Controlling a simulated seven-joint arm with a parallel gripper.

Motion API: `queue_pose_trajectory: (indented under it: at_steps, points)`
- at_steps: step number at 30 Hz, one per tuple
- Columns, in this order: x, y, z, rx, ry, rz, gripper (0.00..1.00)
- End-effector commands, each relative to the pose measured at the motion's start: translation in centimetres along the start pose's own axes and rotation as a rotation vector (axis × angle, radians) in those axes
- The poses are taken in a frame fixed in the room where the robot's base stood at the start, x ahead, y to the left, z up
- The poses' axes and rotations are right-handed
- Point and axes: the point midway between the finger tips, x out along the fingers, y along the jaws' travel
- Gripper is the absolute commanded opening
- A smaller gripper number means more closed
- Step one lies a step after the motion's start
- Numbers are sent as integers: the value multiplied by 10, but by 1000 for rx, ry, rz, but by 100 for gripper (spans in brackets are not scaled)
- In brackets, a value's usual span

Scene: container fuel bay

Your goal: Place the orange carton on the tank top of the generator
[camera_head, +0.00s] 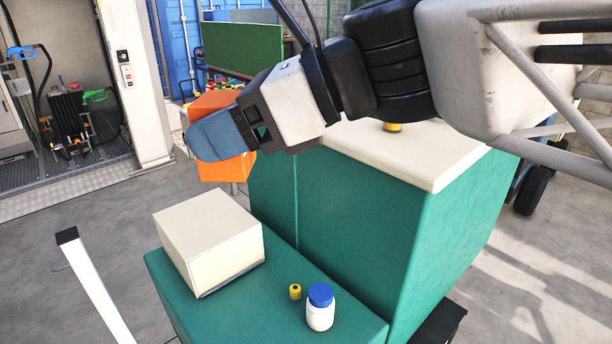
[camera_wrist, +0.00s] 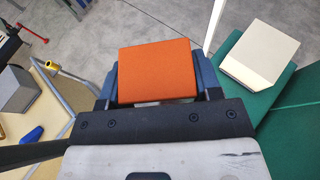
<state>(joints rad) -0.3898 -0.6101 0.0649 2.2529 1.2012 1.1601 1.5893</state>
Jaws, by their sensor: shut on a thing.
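My gripper (camera_head: 222,135) is shut on the orange carton (camera_wrist: 155,72), with a blue finger on each side of it in the wrist view. In the head view the near finger covers the carton's middle, and its orange shows above and below (camera_head: 225,168). The carton is in the air, up and to the left of the green generator (camera_head: 345,235). The generator has a high cream top (camera_head: 410,150) and a lower green ledge (camera_head: 345,312) in front. I cannot tell for certain which of these surfaces is the tank top.
A cream box (camera_head: 210,240), a small yellow item (camera_head: 295,291) and a white bottle with a blue lid (camera_head: 320,308) stand on the lower ledge. A yellow cap (camera_head: 392,127) sits on the high top. A white post (camera_head: 95,285) rises at the left.

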Motion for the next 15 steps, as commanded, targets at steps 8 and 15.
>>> queue_pose_trajectory:
  at_steps: [8,15]
  points:
    - [35,-1,-86,7,2,2,30]
    - [71,-1,-171,9,3,1,30]
